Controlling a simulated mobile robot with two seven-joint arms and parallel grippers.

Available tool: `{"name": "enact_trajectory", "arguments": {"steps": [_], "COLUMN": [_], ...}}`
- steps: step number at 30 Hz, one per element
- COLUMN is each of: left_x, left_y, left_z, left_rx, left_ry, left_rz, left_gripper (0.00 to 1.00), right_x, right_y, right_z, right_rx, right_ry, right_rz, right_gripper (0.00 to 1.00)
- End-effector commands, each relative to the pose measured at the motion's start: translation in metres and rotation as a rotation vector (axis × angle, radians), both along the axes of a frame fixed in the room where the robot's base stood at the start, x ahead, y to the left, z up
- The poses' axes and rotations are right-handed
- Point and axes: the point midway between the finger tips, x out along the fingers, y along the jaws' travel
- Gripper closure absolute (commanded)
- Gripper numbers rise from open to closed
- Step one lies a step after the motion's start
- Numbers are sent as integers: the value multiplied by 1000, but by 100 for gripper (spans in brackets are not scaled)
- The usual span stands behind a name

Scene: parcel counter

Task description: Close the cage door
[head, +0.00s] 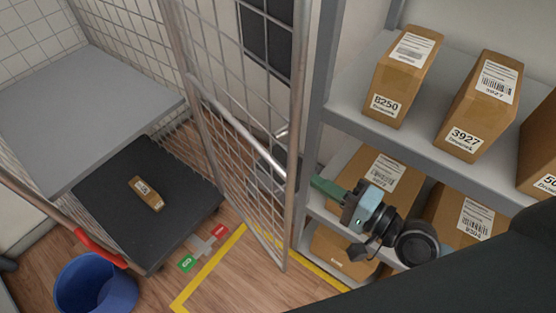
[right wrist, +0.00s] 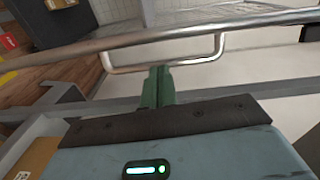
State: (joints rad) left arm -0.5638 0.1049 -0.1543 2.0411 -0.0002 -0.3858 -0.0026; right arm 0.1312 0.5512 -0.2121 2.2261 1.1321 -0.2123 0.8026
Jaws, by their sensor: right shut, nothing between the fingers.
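The cage door (head: 240,215) is a wire-mesh panel in a grey tube frame. It stands open, swung out toward the shelf rack on the right. Its tube (right wrist: 250,24) crosses the right wrist view, with a bent-bar handle (right wrist: 190,63) on it. The cage holds a grey shelf (head: 90,110) and a dark base (head: 105,200). My right gripper (head: 320,185) is shut and empty, just right of the door's free edge. In the right wrist view its green fingertips (right wrist: 157,75) meet the handle in the picture; I cannot tell whether they touch. My left gripper is out of view.
The rack (head: 345,110) with several cartons stands close right of my right gripper. A small parcel (head: 146,194) lies on the cage's dark base. A blue bin (head: 95,285) stands at lower left. Yellow tape (head: 205,275) marks the wooden floor below the door.

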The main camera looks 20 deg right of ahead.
Motion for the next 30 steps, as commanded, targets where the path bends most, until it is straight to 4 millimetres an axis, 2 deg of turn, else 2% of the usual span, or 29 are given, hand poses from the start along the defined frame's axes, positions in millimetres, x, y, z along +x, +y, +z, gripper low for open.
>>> {"name": "enact_trajectory", "arguments": {"steps": [4,13,24,30], "left_x": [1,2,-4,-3], "left_y": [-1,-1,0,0], "left_z": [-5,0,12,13], "left_rx": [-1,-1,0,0], "left_ry": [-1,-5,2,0], "left_rz": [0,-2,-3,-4], "left_gripper": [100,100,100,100], "right_x": [5,13,61,79], "right_y": [2,7,42,56], "right_z": [9,13,14,12], "right_rx": [68,74,74,72], "right_ry": [8,5,5,7], "right_rz": [18,16,16,17], "right_gripper": [100,100,100,100]}}
